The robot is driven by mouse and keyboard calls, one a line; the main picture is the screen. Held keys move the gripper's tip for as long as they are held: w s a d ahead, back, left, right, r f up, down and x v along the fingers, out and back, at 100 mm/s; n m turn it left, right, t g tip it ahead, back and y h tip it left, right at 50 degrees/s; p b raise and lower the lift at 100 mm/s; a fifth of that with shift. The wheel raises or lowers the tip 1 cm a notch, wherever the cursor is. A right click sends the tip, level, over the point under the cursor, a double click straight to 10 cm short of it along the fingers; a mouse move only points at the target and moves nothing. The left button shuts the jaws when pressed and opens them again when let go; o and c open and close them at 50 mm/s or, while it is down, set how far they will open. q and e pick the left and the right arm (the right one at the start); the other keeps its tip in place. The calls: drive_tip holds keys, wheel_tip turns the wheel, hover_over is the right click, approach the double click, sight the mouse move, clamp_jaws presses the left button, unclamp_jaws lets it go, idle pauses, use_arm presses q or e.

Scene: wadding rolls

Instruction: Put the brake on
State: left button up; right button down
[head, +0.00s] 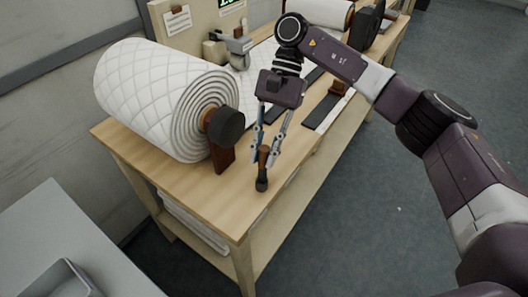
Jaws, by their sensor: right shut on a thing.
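A large white quilted wadding roll (160,95) lies on its side at the near end of the wooden table (190,185). Its near end has a dark round hub (227,126) over a brown upright bracket (222,156). My right gripper (265,150) points down just right of the hub, over the table's front part. Its fingers are shut on a short upright brown handle with a black end (262,184), which looks like the brake lever. I cannot tell how the handle joins the stand. My left gripper is not in view.
White wadding runs from the roll along the table under a grey metal fixture (238,48). A second white roll (320,12) is at the far end. A dark strip with a brown block (338,88) lies right of my gripper. A grey surface with a tray (62,280) is at lower left.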

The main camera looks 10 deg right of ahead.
drive_tip(key=c, duration=1.8)
unclamp_jaws()
drive_tip(key=shift+o, duration=0.2)
drive_tip(key=v, duration=1.2)
drive_tip(key=shift+d, duration=0.1)
